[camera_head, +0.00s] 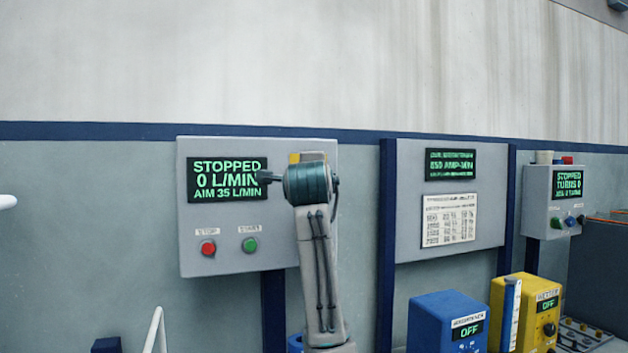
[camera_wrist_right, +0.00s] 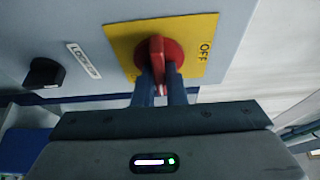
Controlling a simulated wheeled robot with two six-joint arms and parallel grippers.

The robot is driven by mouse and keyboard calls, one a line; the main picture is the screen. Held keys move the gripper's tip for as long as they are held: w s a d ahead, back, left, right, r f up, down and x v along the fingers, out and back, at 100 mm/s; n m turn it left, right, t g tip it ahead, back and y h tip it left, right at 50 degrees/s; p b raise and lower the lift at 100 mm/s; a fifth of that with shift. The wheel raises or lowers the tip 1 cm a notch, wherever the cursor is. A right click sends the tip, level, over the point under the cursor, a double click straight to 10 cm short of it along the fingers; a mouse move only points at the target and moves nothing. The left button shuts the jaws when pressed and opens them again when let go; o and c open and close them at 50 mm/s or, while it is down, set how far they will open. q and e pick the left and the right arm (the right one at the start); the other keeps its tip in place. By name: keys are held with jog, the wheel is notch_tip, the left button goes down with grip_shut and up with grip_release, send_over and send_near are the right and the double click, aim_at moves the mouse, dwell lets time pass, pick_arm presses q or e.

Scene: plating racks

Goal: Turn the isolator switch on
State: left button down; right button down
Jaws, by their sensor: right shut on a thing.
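The isolator switch has a red knob with a bar handle (camera_wrist_right: 157,60) on a yellow plate (camera_wrist_right: 120,38), large in the right wrist view. The word OFF is printed at the plate's right side; the lower left lettering is mostly hidden. The handle's bar points down the picture, toward my gripper. My right gripper (camera_wrist_right: 162,88) is shut on the handle, one finger on each side. In the head view my right arm covers the switch; only a bit of yellow plate (camera_head: 294,158) shows. My left gripper is not in view.
The grey panel (camera_head: 225,150) also carries a display (camera_head: 227,180) reading STOPPED, 0 L/MIN, AIM 35 L/MIN, a red stop button (camera_head: 208,247) and a green start button (camera_head: 249,245). A black knob (camera_wrist_right: 44,73) sits beside the switch. Blue (camera_head: 440,310) and yellow (camera_head: 540,290) boxes stand lower right.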

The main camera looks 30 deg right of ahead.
jog(key=c, duration=1.5)
grip_release()
